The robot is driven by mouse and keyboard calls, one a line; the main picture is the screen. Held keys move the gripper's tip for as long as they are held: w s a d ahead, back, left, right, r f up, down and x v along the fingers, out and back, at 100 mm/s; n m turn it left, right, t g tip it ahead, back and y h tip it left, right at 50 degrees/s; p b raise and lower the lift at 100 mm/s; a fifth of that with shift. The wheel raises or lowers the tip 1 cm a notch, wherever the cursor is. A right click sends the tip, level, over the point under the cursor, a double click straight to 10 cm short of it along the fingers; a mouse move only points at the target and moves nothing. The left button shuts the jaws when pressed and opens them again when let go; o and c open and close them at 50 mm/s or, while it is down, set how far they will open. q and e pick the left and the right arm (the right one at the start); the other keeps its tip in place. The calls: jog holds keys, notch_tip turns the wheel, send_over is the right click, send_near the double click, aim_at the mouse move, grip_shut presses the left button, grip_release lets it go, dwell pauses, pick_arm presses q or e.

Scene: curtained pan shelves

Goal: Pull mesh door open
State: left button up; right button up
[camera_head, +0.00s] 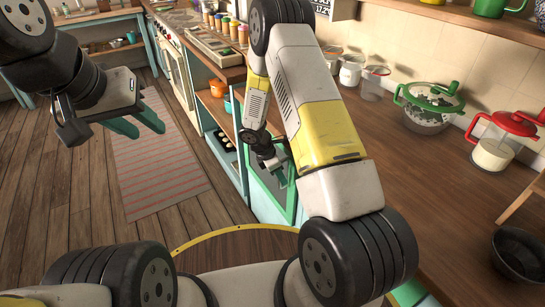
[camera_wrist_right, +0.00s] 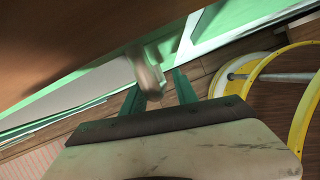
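The mesh door (camera_head: 272,192) is a dark panel in a green frame, low on the front of the counter in the head view. It looks closed or nearly so, though my right arm partly covers it. My right gripper (camera_head: 281,172) is at its upper part. In the right wrist view, a small rounded knob (camera_wrist_right: 151,80) sits between the two green fingers of my right gripper (camera_wrist_right: 157,86). A gap shows beside the knob, so the fingers look open around it. My left gripper (camera_head: 146,128) is open and empty above the floor, away from the door.
Open shelves (camera_head: 216,108) stand beyond the door. The floor with a striped rug (camera_head: 158,165) is clear on the left.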

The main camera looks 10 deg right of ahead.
grip_shut()
dwell(1.4)
